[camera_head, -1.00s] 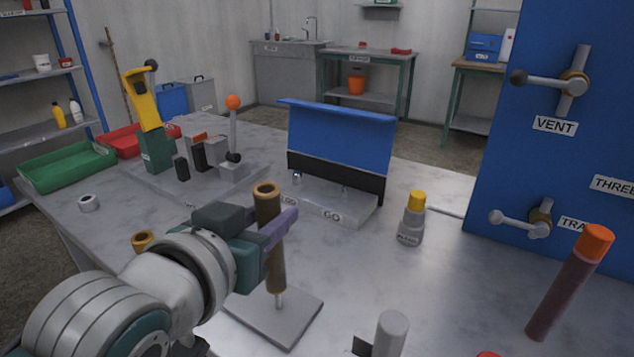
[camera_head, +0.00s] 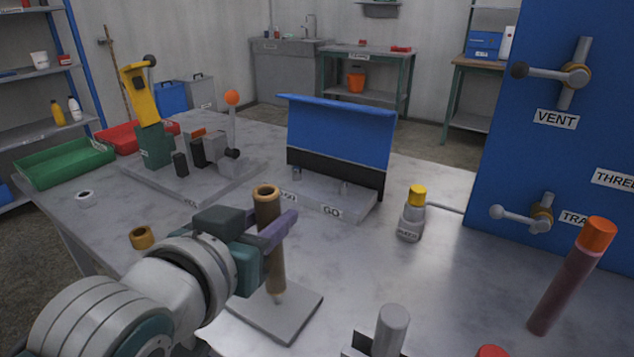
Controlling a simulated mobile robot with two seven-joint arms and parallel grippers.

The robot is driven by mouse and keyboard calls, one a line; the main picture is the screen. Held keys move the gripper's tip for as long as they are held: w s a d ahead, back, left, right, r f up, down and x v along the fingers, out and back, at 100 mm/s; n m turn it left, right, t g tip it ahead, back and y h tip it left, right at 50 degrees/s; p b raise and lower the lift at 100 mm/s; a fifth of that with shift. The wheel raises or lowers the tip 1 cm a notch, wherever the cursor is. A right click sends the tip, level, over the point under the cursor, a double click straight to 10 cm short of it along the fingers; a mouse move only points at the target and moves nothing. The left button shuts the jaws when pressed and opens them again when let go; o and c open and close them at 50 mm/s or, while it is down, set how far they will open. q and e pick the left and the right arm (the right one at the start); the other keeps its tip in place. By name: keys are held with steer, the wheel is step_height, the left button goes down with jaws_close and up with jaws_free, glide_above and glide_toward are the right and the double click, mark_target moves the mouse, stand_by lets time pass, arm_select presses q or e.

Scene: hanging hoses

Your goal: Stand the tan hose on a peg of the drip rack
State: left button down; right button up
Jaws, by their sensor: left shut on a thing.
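The tan hose (camera_head: 273,270) is a short brown tube with an open tan upper end. It stands nearly upright, leaning slightly, over the drip rack, whose square grey plate (camera_head: 290,322) lies on the table. My left gripper (camera_head: 272,231) comes in from the left and is shut on the hose at its upper part. The hose's lower end is close above the plate, at the rack's light peg (camera_head: 279,298), of which only a short bit shows. I cannot tell how far the peg is inside the hose. My right gripper is out of view.
A purple hose with an orange end (camera_head: 570,280) stands at the right. A grey cylinder (camera_head: 391,328) is at the front. A tan ring (camera_head: 142,237) lies left of my arm.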

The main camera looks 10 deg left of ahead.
arm_select(q)
steer(key=shift+f+b, duration=1.2)
steer(key=shift+f, duration=0.4)
steer(key=shift+c, duration=2.3)
jaws_free()
steer(key=p+v, duration=0.2)
steer(key=v, duration=0.8)
steer(key=shift+r, duration=0.1)
